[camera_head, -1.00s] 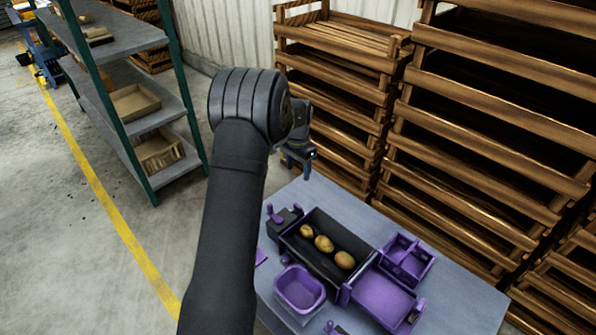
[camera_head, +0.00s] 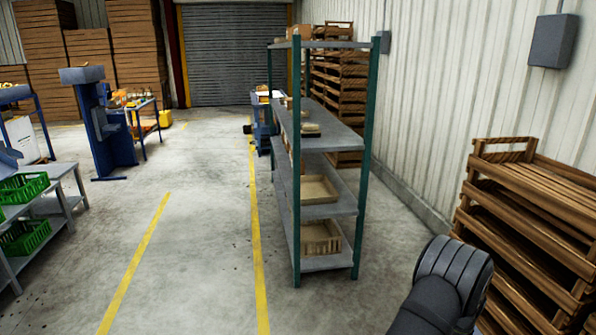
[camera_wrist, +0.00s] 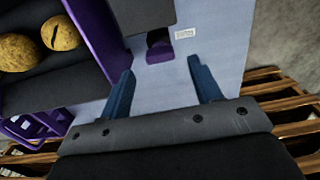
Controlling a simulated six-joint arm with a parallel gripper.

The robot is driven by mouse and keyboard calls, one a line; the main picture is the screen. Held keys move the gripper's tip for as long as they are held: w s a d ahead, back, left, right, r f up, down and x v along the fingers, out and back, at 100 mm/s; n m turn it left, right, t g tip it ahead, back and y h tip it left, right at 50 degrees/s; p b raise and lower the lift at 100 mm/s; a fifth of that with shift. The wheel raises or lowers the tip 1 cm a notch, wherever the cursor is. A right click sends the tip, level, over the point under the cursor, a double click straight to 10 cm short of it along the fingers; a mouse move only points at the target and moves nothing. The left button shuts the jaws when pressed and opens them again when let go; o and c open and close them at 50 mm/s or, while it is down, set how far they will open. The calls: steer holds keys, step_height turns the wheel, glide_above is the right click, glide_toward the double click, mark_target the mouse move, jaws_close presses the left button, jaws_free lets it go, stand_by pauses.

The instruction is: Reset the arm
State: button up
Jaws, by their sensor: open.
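My gripper (camera_wrist: 163,92) shows in the wrist view with its two blue fingers apart and nothing between them. It is above the grey-blue table (camera_wrist: 222,62), near a dark block with a purple part (camera_wrist: 160,49). Left of it is the purple-edged dark grader belt (camera_wrist: 60,80) with potatoes (camera_wrist: 60,33) on it; one has a dark slit mark. In the head view only my dark arm's elbow shows at the lower right; the gripper and the grader are out of that frame.
In the head view a green-posted shelf (camera_head: 366,140) holds boxes. Stacked wooden crates (camera_head: 530,200) stand at the right, near my arm. Green crates (camera_head: 24,187) sit on a rack at the left. The floor (camera_head: 205,220) between is open. Wooden slats (camera_wrist: 280,100) show beyond the table edge.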

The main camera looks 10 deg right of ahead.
steer(key=shift+f, duration=1.95)
step_height(320, 180, up, 18)
step_height(320, 180, down, 18)
steer(key=shift+r, duration=0.2)
steer(key=shift+f, duration=0.3)
step_height(320, 180, up, 18)
steer(key=m, duration=0.1)
steer(key=f+n+h, duration=0.1)
steer(key=f+n, duration=0.1)
steer(key=f, duration=0.2)
steer(key=f+n+t, duration=0.1)
steer(key=f+n, duration=0.1)
steer(key=f, duration=0.3)
steer(key=f+n+t+h, duration=0.1)
steer(key=f, duration=0.4)
steer(key=shift+a+f+n+h, duration=0.2)
steer(key=shift+n+h, duration=0.1)
steer(key=shift+n, duration=0.1)
steer(key=shift+s+a+f+n+h, duration=0.15)
steer(key=shift+f+n, duration=0.1)
steer(key=shift+f, duration=0.2)
steer(key=shift+f+n+h, duration=0.1)
steer(key=shift+f+n, duration=0.2)
steer(key=shift+f, duration=0.1)
steer(key=shift+s+a+f+n+h, duration=0.15)
steer(key=shift+f+n, duration=0.1)
steer(key=shift+f, duration=0.2)
steer(key=shift+d, duration=0.1)
